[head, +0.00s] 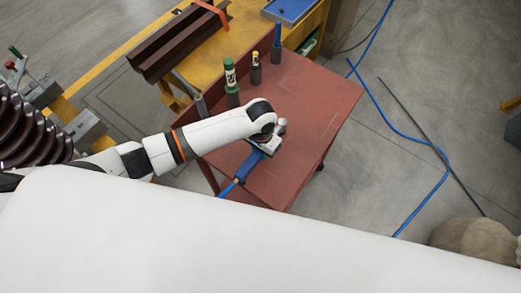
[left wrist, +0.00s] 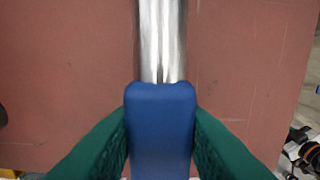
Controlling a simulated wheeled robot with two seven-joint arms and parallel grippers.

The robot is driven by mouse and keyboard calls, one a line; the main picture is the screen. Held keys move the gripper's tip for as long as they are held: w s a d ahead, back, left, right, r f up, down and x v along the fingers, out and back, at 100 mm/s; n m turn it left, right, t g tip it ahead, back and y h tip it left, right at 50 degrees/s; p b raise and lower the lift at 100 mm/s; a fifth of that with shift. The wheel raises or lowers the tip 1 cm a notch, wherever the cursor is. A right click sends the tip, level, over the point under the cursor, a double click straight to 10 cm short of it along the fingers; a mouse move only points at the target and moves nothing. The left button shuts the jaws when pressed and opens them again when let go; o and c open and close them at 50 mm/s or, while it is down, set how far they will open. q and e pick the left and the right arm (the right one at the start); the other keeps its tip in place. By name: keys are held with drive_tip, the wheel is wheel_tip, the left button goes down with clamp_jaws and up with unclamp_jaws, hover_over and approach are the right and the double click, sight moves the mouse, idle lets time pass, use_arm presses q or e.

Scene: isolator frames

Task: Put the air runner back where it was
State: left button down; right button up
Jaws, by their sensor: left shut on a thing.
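The air runner has a blue grip (head: 248,165) and a bright metal body; the left wrist view shows its blue grip (left wrist: 161,130) and the metal cylinder (left wrist: 162,40) beyond it. My left gripper (head: 265,148) is shut on the blue grip, with one green finger on each side. The tool is over the red cart top (head: 310,100), near its front edge. I cannot tell whether it touches the top. In the head view my wrist hides part of it. My right gripper is not in view.
Along the cart's left edge stand a grey holder (head: 201,106), a green bottle (head: 230,72), a yellow-topped bottle (head: 255,58) and a blue item (head: 277,36) in dark holders. A blue hose (head: 228,188) runs from the tool. The cart's right side is clear.

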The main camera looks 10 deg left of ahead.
use_arm(q)
drive_tip(key=shift+w+f, duration=0.1)
drive_tip(key=shift+f, duration=0.4)
drive_tip(key=shift+f, duration=0.1)
drive_tip(key=c, duration=1.1)
unclamp_jaws()
wheel_tip(320, 180, up, 12)
drive_tip(key=shift+r+b, duration=0.15)
drive_tip(key=shift+b, duration=0.15)
